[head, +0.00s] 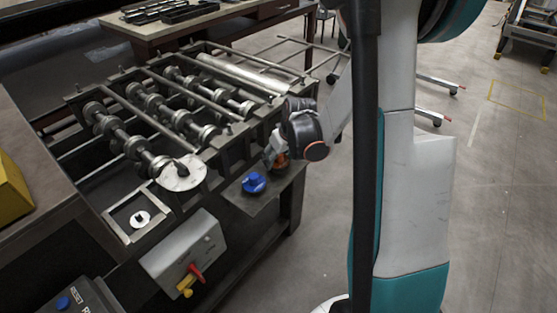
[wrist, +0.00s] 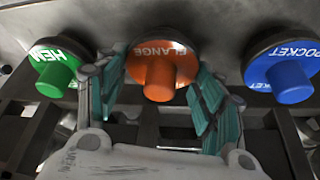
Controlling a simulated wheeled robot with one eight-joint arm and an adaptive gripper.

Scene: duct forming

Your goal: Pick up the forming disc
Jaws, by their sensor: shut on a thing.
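Three forming discs with knobs stand in a row in the wrist view: a green one marked HEM (wrist: 55,70) at left, an orange one marked FLANGE (wrist: 162,52) in the middle, and a blue one marked POCKET (wrist: 288,72) at right. My gripper (wrist: 157,82) has its two fingers on either side of the orange disc's knob and is shut on it. The orange disc appears level with the others; I cannot tell if it is lifted. In the head view the orange disc (head: 280,160) shows partly below my gripper (head: 273,151), beside the blue disc (head: 254,183). The green disc is hidden there.
The forming machine (head: 180,105) with rows of rollers stands left of my arm. A grey control box (head: 184,252) with red and yellow handles is at its front. A yellow object (head: 12,190) sits at far left. The floor (head: 490,210) at right is clear.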

